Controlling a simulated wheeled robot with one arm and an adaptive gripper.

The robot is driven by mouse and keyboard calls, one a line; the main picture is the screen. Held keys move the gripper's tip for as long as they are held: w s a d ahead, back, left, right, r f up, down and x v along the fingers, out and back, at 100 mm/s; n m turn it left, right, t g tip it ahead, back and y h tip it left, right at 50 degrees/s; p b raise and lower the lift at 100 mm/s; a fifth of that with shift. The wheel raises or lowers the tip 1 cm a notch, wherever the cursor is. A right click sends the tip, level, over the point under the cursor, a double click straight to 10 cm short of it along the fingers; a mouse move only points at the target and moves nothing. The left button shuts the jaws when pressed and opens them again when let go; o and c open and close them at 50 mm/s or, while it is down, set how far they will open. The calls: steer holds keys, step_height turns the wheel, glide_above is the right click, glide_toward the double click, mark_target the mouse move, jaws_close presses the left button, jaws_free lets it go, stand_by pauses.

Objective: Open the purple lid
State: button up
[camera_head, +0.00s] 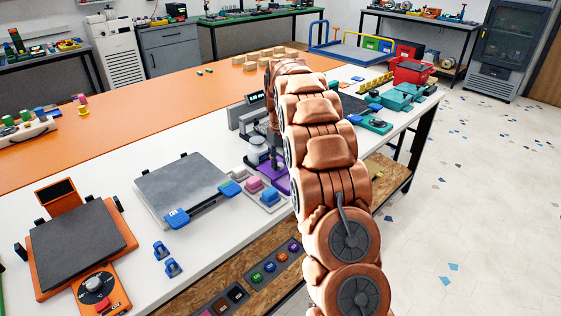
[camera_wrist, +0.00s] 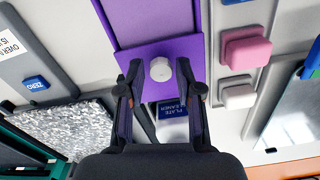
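The purple lid (camera_wrist: 150,25) is a flat purple panel with a round white knob (camera_wrist: 160,68) near its edge, at the top middle of the wrist view. In the head view a purple patch (camera_head: 276,178) shows beside my copper-coloured arm, which hides most of it. My gripper (camera_wrist: 164,82) is open and empty in the wrist view. Its two dark fingers point toward the knob, which lies between and just past the fingertips. I cannot tell whether either finger touches it.
A tray beside the lid holds a pink block (camera_wrist: 245,50) and a pale block (camera_wrist: 238,96). A dark blue "plate cleaner" item (camera_wrist: 172,108) sits near the right finger. A textured grey plate (camera_wrist: 65,128) lies left. A flat-plated machine (camera_head: 185,185) stands left on the bench.

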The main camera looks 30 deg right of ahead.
mark_target(280, 164)
steer(key=shift+o, duration=1.2)
step_height(280, 164, up, 12)
stand_by(0.4)
steer(key=shift+a, duration=0.1)
